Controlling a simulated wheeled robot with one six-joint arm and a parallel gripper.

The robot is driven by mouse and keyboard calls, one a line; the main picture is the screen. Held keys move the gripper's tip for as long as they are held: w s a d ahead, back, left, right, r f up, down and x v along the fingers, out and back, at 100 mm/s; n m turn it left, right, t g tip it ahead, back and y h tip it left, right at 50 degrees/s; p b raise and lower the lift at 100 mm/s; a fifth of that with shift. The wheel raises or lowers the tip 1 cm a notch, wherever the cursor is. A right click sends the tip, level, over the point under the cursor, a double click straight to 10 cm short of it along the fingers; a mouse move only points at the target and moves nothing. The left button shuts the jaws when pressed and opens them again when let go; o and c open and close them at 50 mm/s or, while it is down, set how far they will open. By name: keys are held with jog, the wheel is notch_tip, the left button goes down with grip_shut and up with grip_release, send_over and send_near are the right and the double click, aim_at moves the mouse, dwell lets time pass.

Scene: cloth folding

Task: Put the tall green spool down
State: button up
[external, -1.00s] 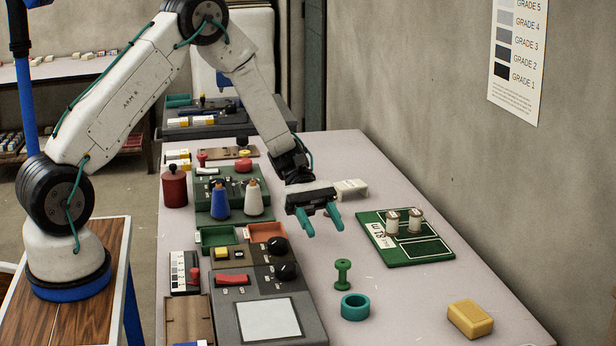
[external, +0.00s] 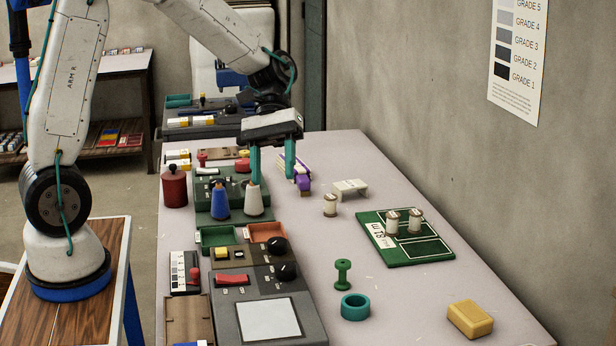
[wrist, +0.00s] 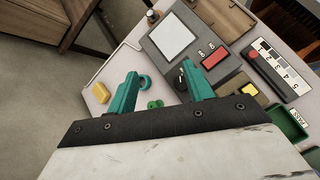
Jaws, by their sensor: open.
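The green spool (external: 343,272) stands upright on the table, just behind a teal ring (external: 355,307). In the wrist view a green spool (wrist: 155,104) shows between my fingers, partly hidden by the gripper body. My gripper (external: 273,178) is open, with nothing held between its teal fingers. It is well back and left of the spool, above the far part of the table near the white cone-shaped spool. In the wrist view the open fingertips (wrist: 160,70) are spread apart.
A green board (external: 420,250) with two pale spools is at right. A single pale spool (external: 330,205) and a purple item (external: 303,185) are near my gripper. A yellow block (external: 470,319) is at front right. Control panels (external: 268,305) line the left.

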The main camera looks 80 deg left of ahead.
jog(key=s+d+r+m+t+y, duration=0.1)
jog(key=s+r+m+y, duration=0.1)
jog(key=s, duration=0.5)
jog(key=s+r+m+t+y, duration=0.1)
jog(key=s+r+m+y, duration=0.1)
jog(key=s+m, duration=0.3)
jog(key=s+d+r+m+y, duration=0.1)
jog(key=s+r+m+y, duration=0.2)
jog(key=s, duration=0.8)
jog(key=shift+d+m+t+y, duration=0.3)
jog(key=shift+m+t+y, duration=0.1)
jog(key=shift+m+y, duration=0.35)
